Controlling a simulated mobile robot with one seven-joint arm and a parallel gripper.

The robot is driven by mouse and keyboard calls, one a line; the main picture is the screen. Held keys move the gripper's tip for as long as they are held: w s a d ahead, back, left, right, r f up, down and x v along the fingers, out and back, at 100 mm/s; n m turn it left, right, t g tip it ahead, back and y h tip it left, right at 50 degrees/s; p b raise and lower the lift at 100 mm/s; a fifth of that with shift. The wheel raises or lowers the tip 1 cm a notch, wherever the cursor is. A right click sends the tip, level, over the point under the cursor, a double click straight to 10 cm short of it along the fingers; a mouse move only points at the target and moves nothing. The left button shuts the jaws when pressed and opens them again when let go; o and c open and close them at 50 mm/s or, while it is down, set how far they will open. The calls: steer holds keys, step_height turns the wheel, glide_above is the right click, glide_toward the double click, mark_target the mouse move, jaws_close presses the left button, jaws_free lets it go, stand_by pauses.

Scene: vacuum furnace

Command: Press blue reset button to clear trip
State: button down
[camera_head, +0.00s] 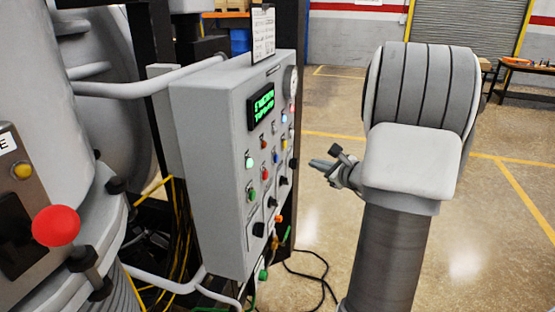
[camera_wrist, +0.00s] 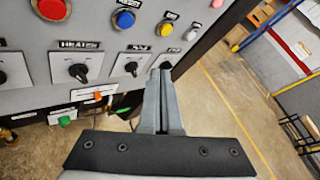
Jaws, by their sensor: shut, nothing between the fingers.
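The blue button (camera_wrist: 124,19) is at the top of the wrist view, on the grey control panel between a red and a yellow button. In the head view the blue button (camera_head: 275,158) is small, on the panel's front face. My gripper (camera_head: 318,164) is to the right of the panel, apart from it, pointing toward it. In the wrist view my gripper (camera_wrist: 160,72) has its fingers together and empty, with tips below and right of the blue button, in front of the knob row. The panel's display (camera_head: 261,106) shows green text, too small to read surely.
The wrist view shows a red button (camera_wrist: 52,8), a yellow button (camera_wrist: 165,29) and a white button (camera_wrist: 191,35). A black knob (camera_wrist: 77,72) sits below. A red mushroom button (camera_head: 56,226) is at left in the head view.

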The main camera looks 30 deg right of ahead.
mark_target(276, 159)
steer(key=w+a+b, duration=0.1)
steer(key=w+a, duration=0.4)
steer(key=shift+w+b, duration=0.3)
steer(key=shift+w, duration=0.05)
steer(key=shift+f, duration=0.1)
stand_by(1.8)
steer(key=shift+w+a+b, duration=0.2)
steer(key=shift+w+b, duration=0.1)
steer(key=shift+b, duration=0.15)
steer(key=shift+w+a+b, duration=0.3)
steer(key=shift+b, duration=0.05)
stand_by(0.7)
steer(key=shift+d, duration=0.1)
steer(key=shift+s+d, duration=0.4)
steer(key=shift+s, duration=0.25)
